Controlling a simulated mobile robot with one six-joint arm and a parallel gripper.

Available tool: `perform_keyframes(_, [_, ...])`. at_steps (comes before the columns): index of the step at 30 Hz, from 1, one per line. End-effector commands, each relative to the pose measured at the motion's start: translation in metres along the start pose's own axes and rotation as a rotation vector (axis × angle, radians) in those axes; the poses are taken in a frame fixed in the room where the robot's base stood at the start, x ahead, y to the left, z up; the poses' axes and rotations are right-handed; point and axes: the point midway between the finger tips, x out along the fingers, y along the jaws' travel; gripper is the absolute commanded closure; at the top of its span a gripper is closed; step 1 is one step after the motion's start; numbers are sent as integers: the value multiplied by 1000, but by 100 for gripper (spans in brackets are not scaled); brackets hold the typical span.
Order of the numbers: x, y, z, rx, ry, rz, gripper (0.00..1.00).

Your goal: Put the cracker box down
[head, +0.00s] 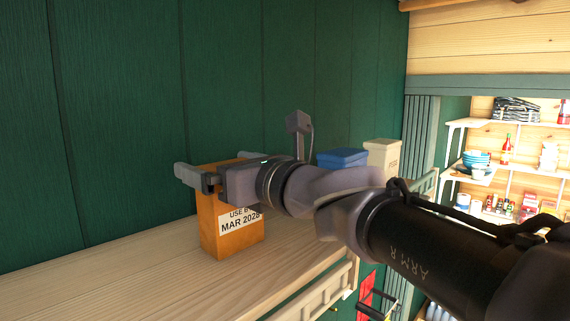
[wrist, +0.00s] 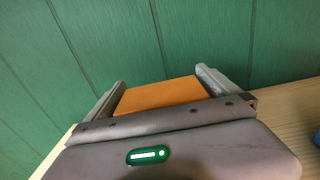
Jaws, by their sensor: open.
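The cracker box (head: 233,236) is an orange box with a white label reading "USE BY MAR 2028". It stands upright on a pale wooden shelf (head: 120,291) against the green wall. My gripper (head: 210,172) is at the top of the box, with its fingers apart. In the wrist view, the box's orange top (wrist: 160,95) lies between the two fingers of my gripper (wrist: 160,85). The fingers are open around it, and a gap shows at least on the right side. My gripper hides part of the box's upper part in the head view.
A blue box (head: 342,158) and a cream box (head: 383,154) stand further right along the green wall. Shelves (head: 482,176) with bowls, bottles and packets are at the far right. The wooden surface left of the cracker box is clear.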

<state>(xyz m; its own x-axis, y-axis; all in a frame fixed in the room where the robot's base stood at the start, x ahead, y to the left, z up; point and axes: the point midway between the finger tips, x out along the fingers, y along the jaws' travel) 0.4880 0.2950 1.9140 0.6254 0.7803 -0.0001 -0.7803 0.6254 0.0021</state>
Motion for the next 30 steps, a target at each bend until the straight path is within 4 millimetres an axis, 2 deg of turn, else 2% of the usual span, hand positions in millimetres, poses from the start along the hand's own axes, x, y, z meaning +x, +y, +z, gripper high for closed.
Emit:
perform_keyframes(2, [-8,0,2,-2,-2,-1,0])
perform_keyframes(12, [-85,-1,0,-2,-3,-4,0])
perform_keyframes(16, [-107,-1,0,-2,-2,-3,0])
perform_keyframes(21, [-120,0,0,0,0,-1,0])
perform_keyframes(30, [-120,0,1,0,0,0,0])
